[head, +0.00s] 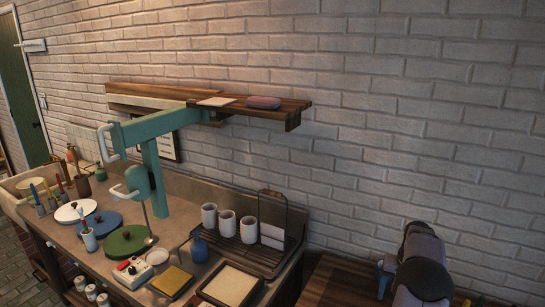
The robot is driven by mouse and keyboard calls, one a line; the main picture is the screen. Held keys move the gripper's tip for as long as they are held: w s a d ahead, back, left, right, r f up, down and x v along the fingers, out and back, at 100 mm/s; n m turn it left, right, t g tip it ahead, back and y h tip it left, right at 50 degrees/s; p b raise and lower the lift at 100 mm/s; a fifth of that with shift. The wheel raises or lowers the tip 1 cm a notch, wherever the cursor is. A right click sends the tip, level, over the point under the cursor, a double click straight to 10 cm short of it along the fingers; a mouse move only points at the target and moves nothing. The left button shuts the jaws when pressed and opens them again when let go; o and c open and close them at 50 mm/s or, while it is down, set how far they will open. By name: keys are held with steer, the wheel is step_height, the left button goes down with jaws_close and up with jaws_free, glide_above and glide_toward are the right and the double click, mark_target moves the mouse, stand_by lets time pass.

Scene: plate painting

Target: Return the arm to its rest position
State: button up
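Part of my arm (422,268) shows as dark grey rounded links at the lower right, over a wooden surface. My gripper cannot be made out in this view, and whether it holds anything does not show. On the counter at the left lie a white disc (76,211), a blue disc (99,224) and a green disc (126,241), which look like plates or lids. A cup with thin tools (89,239) stands beside the green one. Several small jars with coloured brushes (53,196) stand at the far left.
A teal stand (151,160) with white handles rises over the counter, its thin rod reaching down near the green disc. A black rack (262,255) holds three white cups. A wooden shelf (292,112) hangs above. The wooden surface (340,281) beside my arm looks clear.

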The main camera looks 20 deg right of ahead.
steer(key=s+a+r+n, duration=0.1)
steer(key=a+r+n, duration=0.15)
steer(key=a, duration=1.15)
steer(key=s+a+r+n, duration=0.2)
steer(key=a+r, duration=0.2)
steer(key=a, duration=0.9)
steer(key=s+a+f+n+g, duration=0.1)
steer(key=s+a+n, duration=0.2)
steer(key=s+a, duration=1.2)
step_height(320, 180, down, 47)
steer(key=d+b, duration=0.1)
steer(key=b, duration=4.5)
steer(key=shift+s+d+y+b, duration=0.15)
steer(key=shift+s+y+b, duration=0.15)
steer(key=shift+y+b, duration=0.1)
